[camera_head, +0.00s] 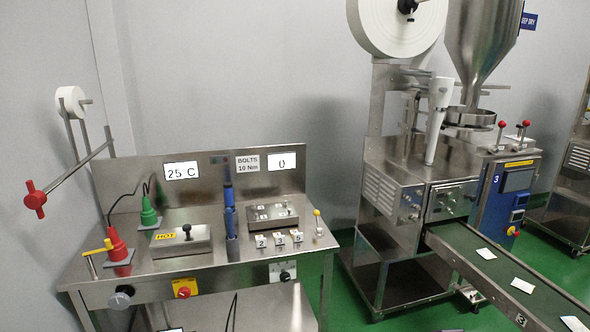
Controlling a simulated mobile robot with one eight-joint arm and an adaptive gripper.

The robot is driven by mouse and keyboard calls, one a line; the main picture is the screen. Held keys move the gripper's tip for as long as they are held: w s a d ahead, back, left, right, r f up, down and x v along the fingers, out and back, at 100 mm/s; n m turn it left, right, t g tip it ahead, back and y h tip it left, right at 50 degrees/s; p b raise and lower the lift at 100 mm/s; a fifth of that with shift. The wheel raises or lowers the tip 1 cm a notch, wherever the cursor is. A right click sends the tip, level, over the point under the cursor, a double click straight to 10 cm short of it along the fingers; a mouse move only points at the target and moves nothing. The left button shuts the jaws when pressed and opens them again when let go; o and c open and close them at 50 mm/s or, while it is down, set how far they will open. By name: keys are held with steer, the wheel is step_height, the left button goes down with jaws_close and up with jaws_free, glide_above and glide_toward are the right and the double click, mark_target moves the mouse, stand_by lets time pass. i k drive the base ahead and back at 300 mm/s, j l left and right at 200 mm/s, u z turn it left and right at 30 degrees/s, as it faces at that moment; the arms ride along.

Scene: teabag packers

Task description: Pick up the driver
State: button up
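A slim blue and dark upright tool, which looks like the driver (228,190), stands near the middle of the steel workbench (205,272). Its lower end meets a blue and dark upright holder (232,235); where one stops and the other starts is hard to tell. My gripper is not in view.
Left of the driver are a hot plate box (180,240) and red (118,247) and green (149,213) cone-shaped tools with cables. Right are a steel block (272,214) and small numbered blocks (279,238). A packing machine (405,205) and conveyor (500,268) stand further right.

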mark_target(227, 190)
steer(key=i+j, duration=0.2)
steer(key=j, duration=0.15)
steer(key=i+j, duration=0.2)
steer(key=j, duration=0.2)
steer(key=i+j, duration=0.2)
steer(key=j, duration=0.15)
steer(key=i+j, duration=0.2)
steer(key=j, duration=0.15)
steer(key=i+j, duration=0.2)
steer(key=j, duration=0.15)
steer(key=i+j, duration=0.2)
steer(key=j, duration=0.2)
steer(key=i+j, duration=0.2)
steer(key=j, duration=0.15)
steer(key=i+z, duration=0.05)
